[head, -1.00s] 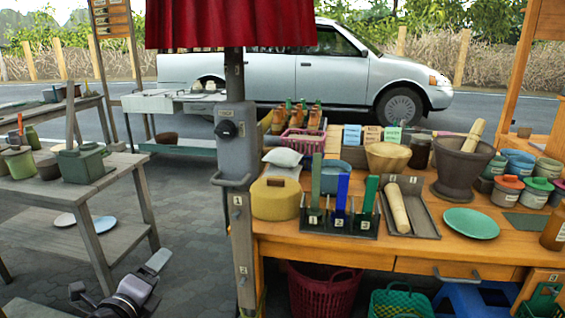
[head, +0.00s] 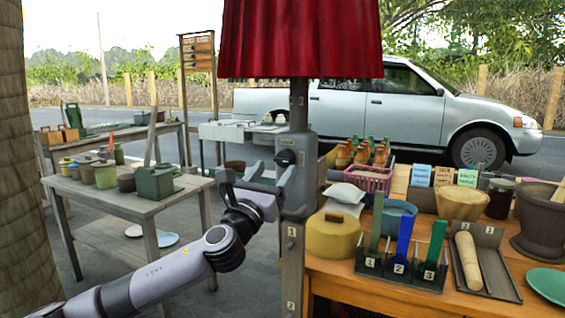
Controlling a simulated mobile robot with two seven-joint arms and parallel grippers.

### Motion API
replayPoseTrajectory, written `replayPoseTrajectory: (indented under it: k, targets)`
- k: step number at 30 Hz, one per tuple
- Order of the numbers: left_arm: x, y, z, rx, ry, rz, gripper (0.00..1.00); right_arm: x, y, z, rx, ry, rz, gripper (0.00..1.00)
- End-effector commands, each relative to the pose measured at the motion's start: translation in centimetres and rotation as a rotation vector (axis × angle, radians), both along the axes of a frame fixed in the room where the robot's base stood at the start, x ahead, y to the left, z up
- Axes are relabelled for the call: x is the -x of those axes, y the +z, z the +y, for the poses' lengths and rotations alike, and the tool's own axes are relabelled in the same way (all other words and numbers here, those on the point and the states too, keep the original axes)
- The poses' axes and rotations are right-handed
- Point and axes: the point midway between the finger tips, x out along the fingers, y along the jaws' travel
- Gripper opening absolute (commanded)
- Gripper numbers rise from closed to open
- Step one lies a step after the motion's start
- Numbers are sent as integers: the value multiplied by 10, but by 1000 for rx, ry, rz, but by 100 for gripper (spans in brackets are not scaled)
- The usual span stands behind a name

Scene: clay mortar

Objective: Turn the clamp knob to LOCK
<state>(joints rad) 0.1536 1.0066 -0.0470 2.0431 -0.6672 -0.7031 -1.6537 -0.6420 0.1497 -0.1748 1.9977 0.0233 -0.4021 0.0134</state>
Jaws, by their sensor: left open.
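The clamp knob (head: 286,157) is a dark round knob on the grey clamp box (head: 303,150), which is fixed to the upright post. The label by the knob is too small to read, and I cannot tell which way the knob is set. My left gripper (head: 257,175) is open and empty in front of the post. It is just left of and a little below the knob, with its right finger close to the box. I cannot tell if it touches. The gripper hides part of the box's lower side. My right gripper is not in view.
A wooden table (head: 340,275) right of the post carries a yellow round pot (head: 332,238), a numbered rack (head: 400,268) and a rolling pin (head: 468,262). A grey side table (head: 110,195) stands left. A red cloth (head: 300,40) hangs above the post.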

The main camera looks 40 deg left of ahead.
Motion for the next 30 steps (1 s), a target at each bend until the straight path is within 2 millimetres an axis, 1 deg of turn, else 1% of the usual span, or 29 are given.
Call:
replayPoseTrajectory:
  k: [1,3,10,15,23,24,26,27,29,30]
  targets:
    - [-5,5,2,3,2,-3,68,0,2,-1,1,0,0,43]
    - [-12,7,4,3,0,-2,68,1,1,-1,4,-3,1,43]
    - [-29,13,9,3,0,-1,68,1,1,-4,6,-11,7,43]
    - [-35,14,11,3,-1,1,68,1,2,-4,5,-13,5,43]
    - [-35,14,11,2,-2,1,68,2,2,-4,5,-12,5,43]
    - [-35,14,11,2,-2,1,64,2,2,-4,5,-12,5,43]
    - [-35,14,11,2,-2,1,45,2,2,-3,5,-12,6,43]
    - [-35,14,11,2,-2,1,32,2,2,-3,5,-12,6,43]
    - [-35,14,11,2,-2,1,13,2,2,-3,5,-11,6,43]
    - [-35,14,11,2,-2,1,13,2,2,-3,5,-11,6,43]
